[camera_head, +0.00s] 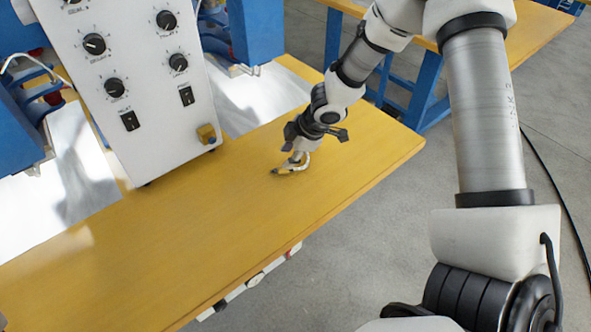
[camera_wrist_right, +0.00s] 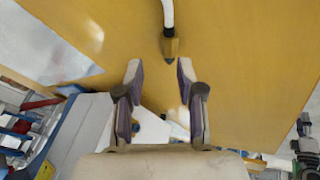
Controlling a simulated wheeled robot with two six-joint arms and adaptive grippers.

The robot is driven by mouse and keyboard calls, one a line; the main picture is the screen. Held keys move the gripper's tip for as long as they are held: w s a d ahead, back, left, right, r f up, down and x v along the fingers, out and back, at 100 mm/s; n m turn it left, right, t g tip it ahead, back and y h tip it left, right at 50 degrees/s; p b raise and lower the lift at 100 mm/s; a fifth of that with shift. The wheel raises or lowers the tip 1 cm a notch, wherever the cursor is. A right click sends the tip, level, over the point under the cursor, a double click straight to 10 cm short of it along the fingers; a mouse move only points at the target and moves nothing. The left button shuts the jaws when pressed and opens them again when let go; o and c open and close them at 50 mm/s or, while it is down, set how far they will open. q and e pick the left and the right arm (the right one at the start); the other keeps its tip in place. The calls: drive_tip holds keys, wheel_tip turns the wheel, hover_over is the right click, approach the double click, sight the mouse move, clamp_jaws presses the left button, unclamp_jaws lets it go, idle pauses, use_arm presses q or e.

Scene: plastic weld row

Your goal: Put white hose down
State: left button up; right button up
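The white hose (camera_head: 299,164) is a short curved white piece with a brass-coloured tip. It appears to rest on the yellow table (camera_head: 235,215), right of the control box. My right gripper (camera_head: 312,146) is just above it, pointing down. In the right wrist view the hose (camera_wrist_right: 168,12) and its tip lie beyond the fingertips of my right gripper (camera_wrist_right: 160,72). The fingers are spread apart with nothing between them. Whether any part of the gripper touches the hose cannot be told. My left gripper is not in view.
A white control box (camera_head: 140,75) with black knobs and a brass fitting stands left of the gripper. Blue machine parts (camera_head: 255,30) are behind it. The table's front and right edges are close, with grey floor beyond. Another yellow table (camera_head: 535,28) stands at the back right.

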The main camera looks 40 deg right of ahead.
drive_tip(key=shift+s+a+r+b, duration=0.15)
drive_tip(key=shift+a+b, duration=0.05)
drive_tip(key=shift+b, duration=0.1)
drive_tip(key=s+a+r+b, duration=0.1)
drive_tip(key=s+a+r, duration=0.3)
drive_tip(key=r, duration=0.1)
wheel_tip(320, 180, up, 8)
drive_tip(key=s+a+p, duration=0.1)
drive_tip(key=p, duration=0.5)
drive_tip(key=shift+s+a+f, duration=0.15)
drive_tip(key=shift+s+a, duration=0.05)
drive_tip(key=shift+a, duration=0.1)
drive_tip(key=shift+s, duration=0.1)
